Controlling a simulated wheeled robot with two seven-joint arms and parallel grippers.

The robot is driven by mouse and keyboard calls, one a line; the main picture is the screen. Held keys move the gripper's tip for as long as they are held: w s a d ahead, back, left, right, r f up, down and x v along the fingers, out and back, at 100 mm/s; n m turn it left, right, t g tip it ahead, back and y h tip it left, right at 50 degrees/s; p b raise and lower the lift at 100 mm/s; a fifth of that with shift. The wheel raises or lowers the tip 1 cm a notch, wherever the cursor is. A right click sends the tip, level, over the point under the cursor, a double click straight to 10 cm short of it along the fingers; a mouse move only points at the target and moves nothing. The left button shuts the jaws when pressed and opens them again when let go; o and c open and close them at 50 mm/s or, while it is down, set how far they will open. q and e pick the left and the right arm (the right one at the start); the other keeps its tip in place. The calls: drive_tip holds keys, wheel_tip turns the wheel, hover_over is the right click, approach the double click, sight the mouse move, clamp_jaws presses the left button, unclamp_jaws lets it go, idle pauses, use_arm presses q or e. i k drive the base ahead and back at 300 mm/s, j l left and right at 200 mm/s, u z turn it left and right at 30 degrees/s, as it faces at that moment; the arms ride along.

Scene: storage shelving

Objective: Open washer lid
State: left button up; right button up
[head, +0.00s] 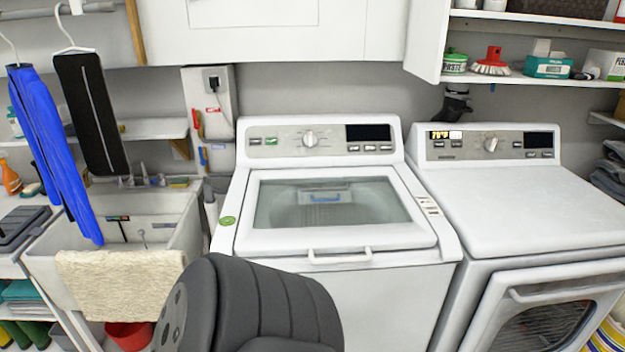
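The white top-loading washer (372,290) stands in the middle of the head view. Its lid (425,237) is shut, with a glass window (370,205) through which the drum shows. A white handle (340,257) runs along the lid's front edge. The control panel (285,142) with a round knob is behind the lid. A dark grey padded part of mine rises at the bottom, left of the handle, and covers the washer's lower left front. Neither of my grippers is in view.
A white dryer (530,190) stands close on the washer's right. A utility sink (190,240) with a beige towel (125,282) is on the left. Clothes hang above it. White cabinets (300,30) and a shelf (540,81) of supplies are overhead. The lid's top is clear.

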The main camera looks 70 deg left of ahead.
sight(417, 232)
drive_tip(key=u, duration=1.85)
